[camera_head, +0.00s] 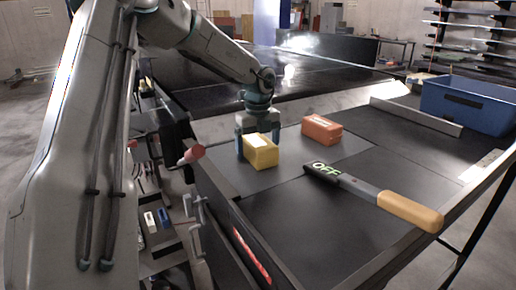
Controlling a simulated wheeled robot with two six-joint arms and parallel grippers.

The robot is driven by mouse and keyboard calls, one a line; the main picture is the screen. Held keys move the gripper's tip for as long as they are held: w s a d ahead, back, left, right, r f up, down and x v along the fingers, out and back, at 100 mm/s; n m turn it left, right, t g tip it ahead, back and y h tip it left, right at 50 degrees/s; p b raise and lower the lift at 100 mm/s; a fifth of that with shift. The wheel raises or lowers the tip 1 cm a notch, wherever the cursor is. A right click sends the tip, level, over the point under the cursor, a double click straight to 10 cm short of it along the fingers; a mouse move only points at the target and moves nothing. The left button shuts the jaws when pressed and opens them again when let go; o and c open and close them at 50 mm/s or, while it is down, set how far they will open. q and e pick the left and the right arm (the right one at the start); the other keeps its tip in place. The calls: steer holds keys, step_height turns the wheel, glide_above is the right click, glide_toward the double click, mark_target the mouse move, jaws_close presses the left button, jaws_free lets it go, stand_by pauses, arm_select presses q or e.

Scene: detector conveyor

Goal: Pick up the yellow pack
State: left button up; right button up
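The yellow pack (262,156) sits on a grey plate on the black work surface, with a pale label on its top. My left gripper (258,143) reaches down at the pack from behind. Its fingers are spread about as wide as the pack, one at the pack's left side and the other near its far right corner. Whether they touch the pack is not clear. My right gripper is not in view.
An orange-red pack (321,131) stands to the right of the yellow one. A black paddle (342,179) reading "OFF", with an orange handle (409,211), lies in front. A blue crate (468,104) stands at back right, behind a low grey barrier (416,116).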

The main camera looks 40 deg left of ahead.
arm_select(q)
steer(key=shift+f, duration=0.25)
steer(key=shift+s+r, duration=0.1)
steer(key=c, duration=1.4)
